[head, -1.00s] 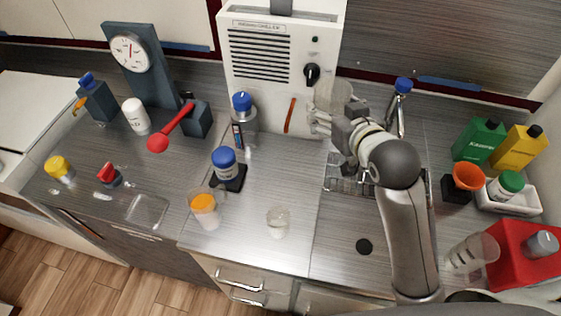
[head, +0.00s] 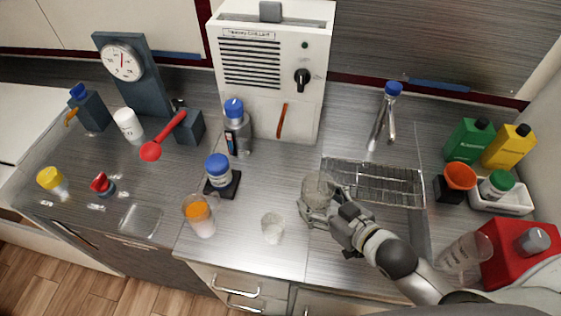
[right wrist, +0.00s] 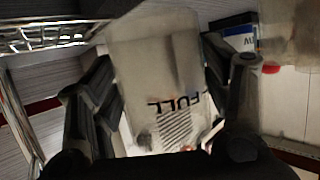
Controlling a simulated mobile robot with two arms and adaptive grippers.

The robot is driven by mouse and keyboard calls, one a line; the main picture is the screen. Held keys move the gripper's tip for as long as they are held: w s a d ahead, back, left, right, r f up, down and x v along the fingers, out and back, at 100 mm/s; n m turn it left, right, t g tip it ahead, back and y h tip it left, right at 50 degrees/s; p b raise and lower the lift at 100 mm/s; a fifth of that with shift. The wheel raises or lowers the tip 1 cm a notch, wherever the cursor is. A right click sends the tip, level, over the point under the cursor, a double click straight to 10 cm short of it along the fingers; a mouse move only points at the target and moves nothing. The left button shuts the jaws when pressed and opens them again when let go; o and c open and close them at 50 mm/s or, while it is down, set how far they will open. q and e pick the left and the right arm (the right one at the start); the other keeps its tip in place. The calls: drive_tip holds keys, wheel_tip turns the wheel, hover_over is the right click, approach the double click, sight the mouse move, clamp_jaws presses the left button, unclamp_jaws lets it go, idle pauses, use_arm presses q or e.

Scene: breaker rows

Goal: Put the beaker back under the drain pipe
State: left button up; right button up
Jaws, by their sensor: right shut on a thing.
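The clear beaker (head: 317,185) is in my right gripper (head: 316,208), over the counter just left of the wire rack. In the right wrist view the beaker (right wrist: 158,70) sits between the two dark fingers (right wrist: 160,105) and shows the word FULL upside down. I cannot tell whether its base touches the counter. The white chiller (head: 268,80) stands behind it against the wall. A red-orange pipe (head: 282,121), likely the drain pipe, hangs on the chiller's lower front, up and left of the beaker. My left gripper does not show.
A wire rack (head: 375,182) and a tap (head: 384,118) are to the right. A small clear cup (head: 272,228), a blue-capped jar (head: 219,170) and a beaker with orange contents (head: 200,214) are to the left. The counter below the pipe looks clear.

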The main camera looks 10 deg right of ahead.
drive_tip(key=w+a+p, duration=0.1)
drive_tip(key=w, duration=0.3)
drive_tip(key=w+a+p, duration=0.1)
drive_tip(key=w+a, duration=0.1)
drive_tip(key=w, duration=0.2)
drive_tip(key=w+a+p, duration=0.1)
drive_tip(key=w+a, duration=0.1)
drive_tip(key=w, duration=0.2)
drive_tip(key=shift+w+a+r, duration=0.1)
drive_tip(key=shift+w+r, duration=0.05)
drive_tip(key=shift+w, duration=0.2)
drive_tip(key=shift+w+a+r+p, duration=0.1)
drive_tip(key=shift+w+a+p, duration=0.15)
drive_tip(key=shift+w, duration=0.35)
drive_tip(key=shift+w+a+p, duration=0.15)
drive_tip(key=shift+w+a, duration=0.1)
drive_tip(key=shift+w, duration=0.35)
drive_tip(key=shift+o, duration=0.2)
drive_tip(key=shift+f, duration=1)
drive_tip(key=shift+c, duration=0.2)
